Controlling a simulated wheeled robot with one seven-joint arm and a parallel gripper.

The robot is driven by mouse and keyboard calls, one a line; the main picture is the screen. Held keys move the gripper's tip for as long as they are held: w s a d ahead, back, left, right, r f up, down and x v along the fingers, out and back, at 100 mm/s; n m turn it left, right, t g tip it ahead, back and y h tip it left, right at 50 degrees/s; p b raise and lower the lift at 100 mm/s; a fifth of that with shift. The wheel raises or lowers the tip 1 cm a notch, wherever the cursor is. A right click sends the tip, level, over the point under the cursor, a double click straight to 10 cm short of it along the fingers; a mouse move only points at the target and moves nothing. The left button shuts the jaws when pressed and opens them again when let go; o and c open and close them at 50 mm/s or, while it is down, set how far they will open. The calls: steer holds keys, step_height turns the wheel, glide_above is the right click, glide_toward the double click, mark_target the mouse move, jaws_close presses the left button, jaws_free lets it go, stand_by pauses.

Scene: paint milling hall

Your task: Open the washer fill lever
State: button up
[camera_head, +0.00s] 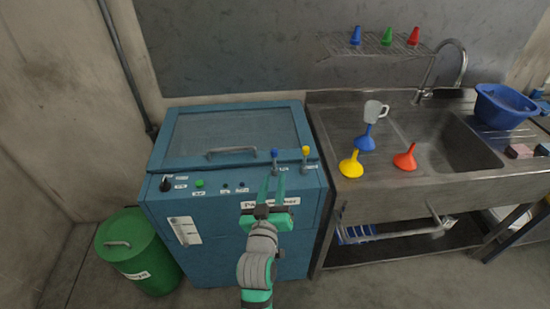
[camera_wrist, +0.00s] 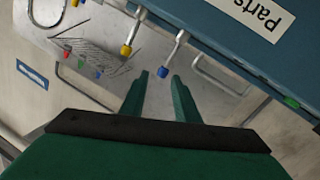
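The blue parts washer (camera_head: 240,225) stands left of the sink. Two levers rise from the right of its top front panel: one with a blue knob (camera_head: 274,153), one with a yellow knob (camera_head: 306,150). Their small labels are too blurred to tell which is the fill lever. My gripper (camera_head: 273,178) is open and empty in front of the blue-knobbed lever. In the wrist view, the blue knob (camera_wrist: 163,71) shows in line with the gap between my fingertips (camera_wrist: 160,79); contact cannot be told. The yellow knob (camera_wrist: 126,50) is to the left there.
The washer lid (camera_head: 235,135) is closed, with a grey handle. A green button (camera_head: 199,184) and a black knob (camera_head: 166,184) sit on the panel's left. A green bin (camera_head: 140,250) stands at left. Funnels and a mug (camera_head: 374,110) stand by the sink (camera_head: 450,140).

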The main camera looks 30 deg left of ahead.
mark_target(274, 159)
steer(key=w+a+m, duration=0.1)
steer(key=w, duration=0.2)
steer(key=w+a+m, duration=0.1)
steer(key=w+a, duration=0.1)
steer(key=w, duration=0.1)
steer(key=w+a+f+m, duration=0.1)
steer(key=w, duration=0.3)
steer(key=shift+a+y, duration=0.4)
steer(key=shift+w+a, duration=0.1)
steer(key=shift+a, duration=0.2)
steer(key=shift+c, duration=0.3)
steer(key=shift+d, duration=0.1)
jaws_close()
